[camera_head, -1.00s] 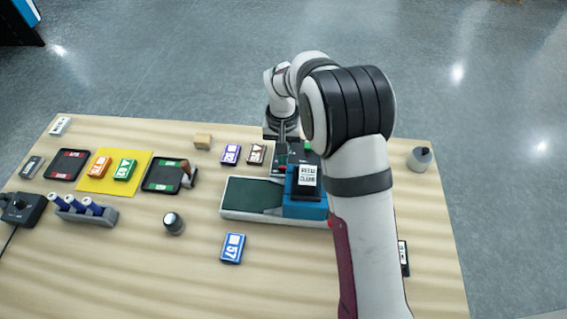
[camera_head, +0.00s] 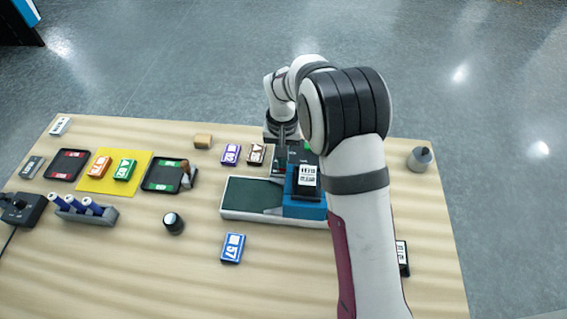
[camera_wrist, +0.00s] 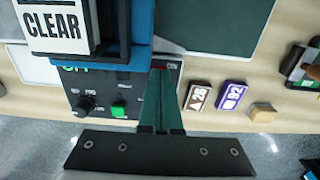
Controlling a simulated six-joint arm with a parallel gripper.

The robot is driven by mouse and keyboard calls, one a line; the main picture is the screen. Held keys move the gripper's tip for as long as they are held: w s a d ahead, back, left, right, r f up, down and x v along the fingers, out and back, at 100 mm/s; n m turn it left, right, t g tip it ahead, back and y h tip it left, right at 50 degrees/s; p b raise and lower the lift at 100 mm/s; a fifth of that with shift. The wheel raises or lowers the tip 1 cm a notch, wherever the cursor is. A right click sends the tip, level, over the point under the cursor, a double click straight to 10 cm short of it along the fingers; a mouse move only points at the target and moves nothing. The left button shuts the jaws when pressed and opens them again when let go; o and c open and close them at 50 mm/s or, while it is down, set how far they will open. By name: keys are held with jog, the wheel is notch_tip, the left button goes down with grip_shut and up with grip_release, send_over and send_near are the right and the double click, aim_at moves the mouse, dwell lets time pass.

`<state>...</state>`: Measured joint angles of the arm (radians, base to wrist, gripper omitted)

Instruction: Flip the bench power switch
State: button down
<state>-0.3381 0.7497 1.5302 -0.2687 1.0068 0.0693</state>
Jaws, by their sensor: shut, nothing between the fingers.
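My gripper (camera_head: 282,165) is shut and empty, pointing down at the dark control panel behind the blue-and-white laminating machine (camera_head: 305,206). In the wrist view, the shut fingers (camera_wrist: 160,72) reach over the panel (camera_wrist: 100,88), with the tips beside a small red part (camera_wrist: 173,67) at its edge. I cannot tell whether they touch it, or whether it is a switch. The panel also has a black knob (camera_wrist: 85,104), a green button (camera_wrist: 119,109) and a lit green display (camera_wrist: 75,68). A black box with a cable (camera_head: 22,208) sits at the table's left edge; its switch position is unclear.
Brown (camera_wrist: 198,97) and purple (camera_wrist: 232,96) cartridges lie beside the panel, near a wooden block (camera_head: 203,141). A blue cartridge (camera_head: 232,248) lies in front. The front middle of the table is mostly clear.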

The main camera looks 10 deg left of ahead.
jog(key=shift+f, duration=0.4)
jog(key=shift+r, duration=3.55)
